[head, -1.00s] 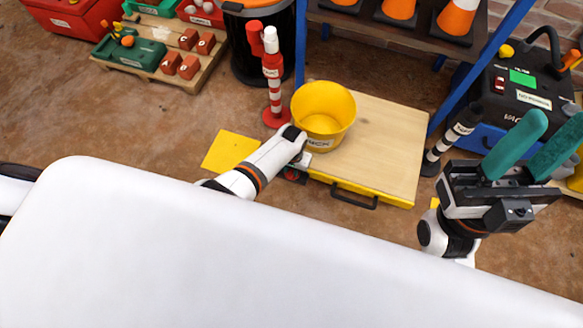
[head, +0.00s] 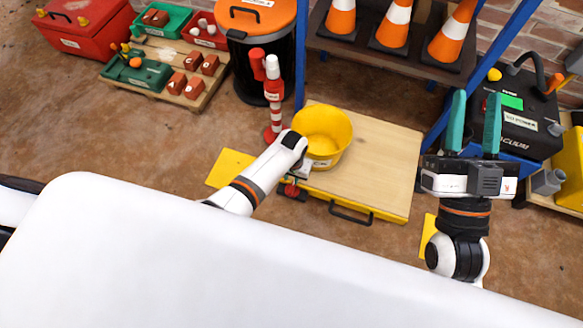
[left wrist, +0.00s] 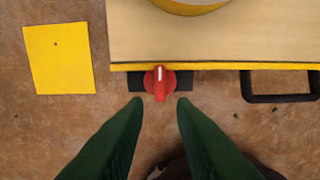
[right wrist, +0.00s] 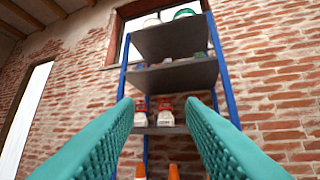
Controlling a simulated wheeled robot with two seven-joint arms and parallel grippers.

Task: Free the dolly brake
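The dolly (head: 375,165) is a wooden deck with a yellow front edge and a black handle (head: 350,212). A yellow bucket (head: 322,135) stands on its left part. The red brake knob (left wrist: 159,84), with a white mark pointing toward the deck, sits on a black mount at the front edge. It also shows small in the head view (head: 291,190). My left gripper (left wrist: 159,103) is open, with its green fingertips just short of the knob, one to each side. Its fingers are hidden in the head view. My right gripper (head: 475,110) is open and empty, raised right of the dolly.
A yellow floor patch (head: 230,167) lies left of the dolly. A blue-framed shelf (head: 400,52) with cones is behind. A black machine (head: 515,115) stands at right. Open floor lies at left.

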